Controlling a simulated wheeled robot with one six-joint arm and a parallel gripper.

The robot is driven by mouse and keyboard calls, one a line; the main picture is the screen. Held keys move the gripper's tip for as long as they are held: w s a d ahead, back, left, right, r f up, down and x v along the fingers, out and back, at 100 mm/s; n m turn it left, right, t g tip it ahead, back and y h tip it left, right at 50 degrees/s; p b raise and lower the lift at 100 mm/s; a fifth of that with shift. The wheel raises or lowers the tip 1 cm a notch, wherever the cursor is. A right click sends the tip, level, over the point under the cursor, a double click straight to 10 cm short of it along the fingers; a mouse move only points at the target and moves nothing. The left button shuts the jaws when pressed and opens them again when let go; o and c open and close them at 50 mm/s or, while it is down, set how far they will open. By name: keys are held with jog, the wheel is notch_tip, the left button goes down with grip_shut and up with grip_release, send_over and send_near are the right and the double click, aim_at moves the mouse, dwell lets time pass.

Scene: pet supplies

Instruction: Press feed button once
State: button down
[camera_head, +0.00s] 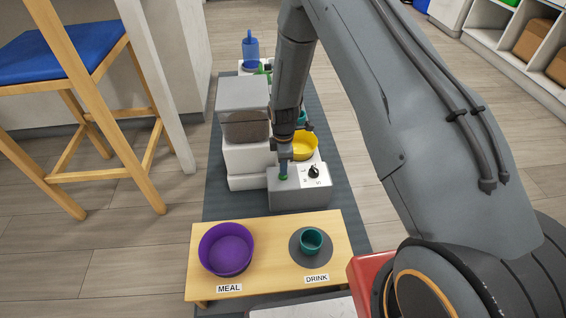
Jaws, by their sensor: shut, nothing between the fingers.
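The feeder's grey control box (299,195) stands on the dark mat, with a black knob (314,171) on a white dial on its sloped top. A small green button (283,177) shows at the left of that top. My gripper (284,174) is shut and points down right at the green button, covering part of it. I cannot tell whether it touches or presses the button. The feeder (245,115), with a clear grey hopper over a white base, stands behind the box. A yellow bowl (305,142) sits to its right, partly hidden by my arm.
A low wooden table (270,278) in front holds a purple bowl (226,249) labelled MEAL and a teal cup (312,240) labelled DRINK. A blue bottle (250,48) stands at the back. A blue-seated stool (58,45) is at left; shelves (519,35) are at far right.

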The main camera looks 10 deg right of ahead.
jog(key=shift+f, duration=0.3)
jog(key=shift+s+f, duration=0.15)
jog(key=shift+f, duration=0.95)
jog(key=shift+r, duration=0.1)
notch_tip(320, 180, up, 14)
jog(key=p, duration=0.6)
jog(key=shift+w+r, duration=0.25)
dwell(0.5)
